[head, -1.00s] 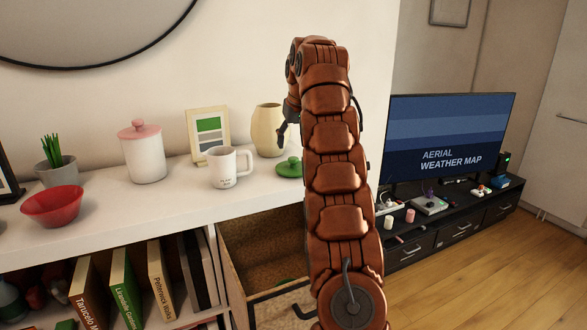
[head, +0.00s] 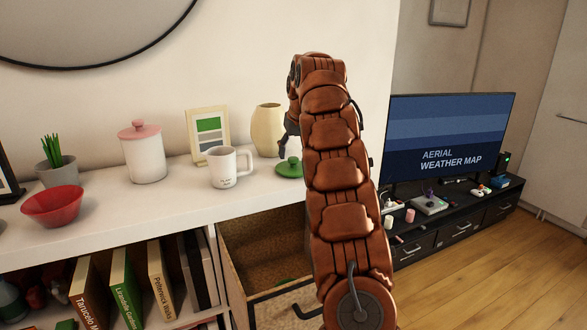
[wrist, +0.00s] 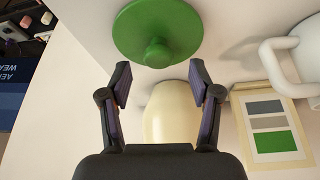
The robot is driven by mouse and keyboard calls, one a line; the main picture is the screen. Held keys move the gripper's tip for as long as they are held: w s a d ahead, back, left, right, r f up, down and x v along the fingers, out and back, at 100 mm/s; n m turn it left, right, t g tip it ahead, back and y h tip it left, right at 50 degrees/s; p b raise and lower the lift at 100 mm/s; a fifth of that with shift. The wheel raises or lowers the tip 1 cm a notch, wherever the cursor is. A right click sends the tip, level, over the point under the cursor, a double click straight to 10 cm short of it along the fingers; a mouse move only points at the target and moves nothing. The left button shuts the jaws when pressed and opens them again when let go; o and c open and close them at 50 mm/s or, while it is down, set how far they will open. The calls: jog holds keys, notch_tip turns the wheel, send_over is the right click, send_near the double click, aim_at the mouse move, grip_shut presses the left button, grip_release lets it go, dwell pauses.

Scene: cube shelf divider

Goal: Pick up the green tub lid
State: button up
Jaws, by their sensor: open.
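The green tub lid (head: 290,168) lies on the white shelf top, to the right of the white mug, with its round knob up. In the wrist view the green lid (wrist: 157,32) is at the top, just beyond my fingertips, with its knob near the line between them. My gripper (wrist: 158,75) is open and empty, with a finger on each side. In the head view my gripper (head: 288,142) hangs just above the lid, partly hidden behind my arm. I cannot tell the exact height left between them.
A white mug (head: 222,168) stands left of the lid, and a cream vase (head: 267,130) stands behind it. A picture frame (head: 206,136), a pink-lidded jar (head: 143,155) and a red bowl (head: 52,206) are further left.

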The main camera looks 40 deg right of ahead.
aim_at(293, 158)
jog(key=shift+d+f, duration=0.2)
jog(key=shift+f, duration=0.45)
jog(key=shift+p+x, duration=0.4)
jog(key=shift+x, duration=0.75)
jog(key=shift+w, duration=0.1)
jog(key=shift+c, duration=0.3)
grip_shut()
